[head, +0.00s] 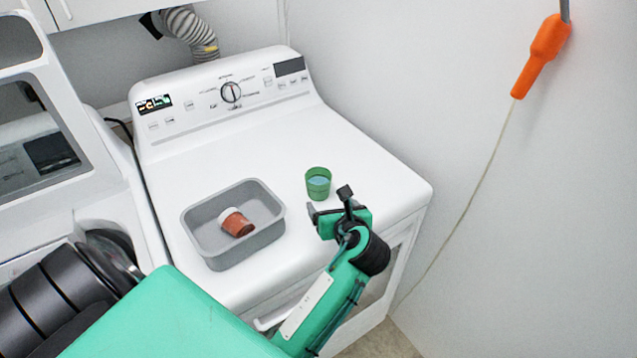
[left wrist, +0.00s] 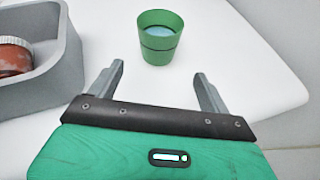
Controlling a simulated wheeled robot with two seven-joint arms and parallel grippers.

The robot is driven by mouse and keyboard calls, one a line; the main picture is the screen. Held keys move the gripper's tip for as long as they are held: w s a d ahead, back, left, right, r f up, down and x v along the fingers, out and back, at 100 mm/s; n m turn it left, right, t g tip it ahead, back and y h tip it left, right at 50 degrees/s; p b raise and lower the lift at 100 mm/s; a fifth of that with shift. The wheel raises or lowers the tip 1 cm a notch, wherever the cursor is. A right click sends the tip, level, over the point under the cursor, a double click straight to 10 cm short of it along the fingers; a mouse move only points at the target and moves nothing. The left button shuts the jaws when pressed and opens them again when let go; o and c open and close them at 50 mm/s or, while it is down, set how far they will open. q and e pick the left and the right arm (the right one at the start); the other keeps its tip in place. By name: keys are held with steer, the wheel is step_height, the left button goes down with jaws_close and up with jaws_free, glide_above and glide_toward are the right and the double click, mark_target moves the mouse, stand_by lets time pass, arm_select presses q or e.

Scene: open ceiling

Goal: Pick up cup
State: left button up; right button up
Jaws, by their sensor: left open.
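A green cup (head: 318,183) with a pale blue inside stands upright on top of the white dryer, right of the grey bin. It also shows in the left wrist view (left wrist: 160,40), beyond my fingertips and roughly centred between them. My left gripper (head: 328,199) is open and empty, just in front of the cup on the near side; its two fingers (left wrist: 158,82) point towards the cup and are apart from it. My right gripper is not in view.
A grey bin (head: 193,232) holding a reddish-brown jar with a white lid (head: 236,222) stands left of the cup. The dryer's control panel (head: 230,95) rises at the back. A wall (head: 480,220) is close on the right. The dryer top (head: 330,130) behind the cup is clear.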

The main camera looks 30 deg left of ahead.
mark_target(322, 193)
arm_select(q)
steer(key=x, duration=0.4)
steer(key=shift+w+a+p, duration=0.3)
steer(key=shift+a+p, duration=0.1)
steer(key=p+x, duration=0.1)
steer(key=x, duration=0.2)
steer(key=shift+w+a, duration=0.1)
steer(key=shift+a, duration=0.3)
steer(key=shift+w+a+f, duration=0.15)
steer(key=shift+w+a, duration=0.05)
steer(key=shift+a, duration=0.1)
steer(key=shift+d, duration=0.1)
steer(key=shift+c, duration=0.4)
steer(key=c, duration=1)
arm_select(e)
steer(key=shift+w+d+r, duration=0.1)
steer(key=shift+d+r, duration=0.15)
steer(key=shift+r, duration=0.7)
